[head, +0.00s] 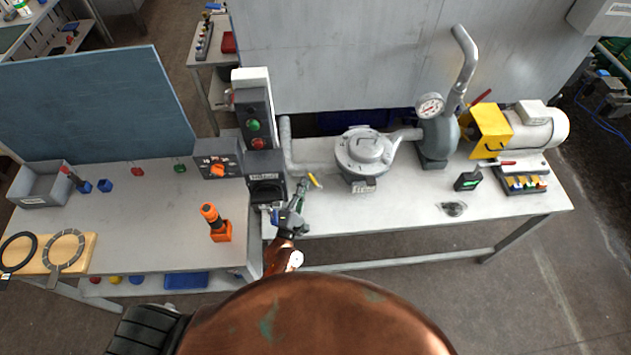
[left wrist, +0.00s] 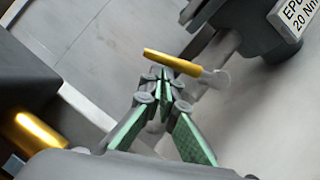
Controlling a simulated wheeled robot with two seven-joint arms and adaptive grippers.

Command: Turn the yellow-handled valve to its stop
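The yellow valve handle (head: 315,181) sits on the pipework left of the round grey pump housing (head: 363,152). In the left wrist view the handle (left wrist: 172,61) is a yellow bar on a grey stem, lying across just beyond my fingertips. My left gripper (head: 303,184) reaches up from below to the handle's left side. In the left wrist view its green-padded fingers (left wrist: 162,82) converge to nearly touching tips, with nothing seen between them. Whether the tips touch the handle is unclear. My right gripper is not in view.
A control post with green and red buttons (head: 256,125) stands close left of my gripper. An orange tool (head: 215,222) stands on the left bench. A gauge (head: 430,106) and yellow-guarded motor (head: 490,132) are farther right.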

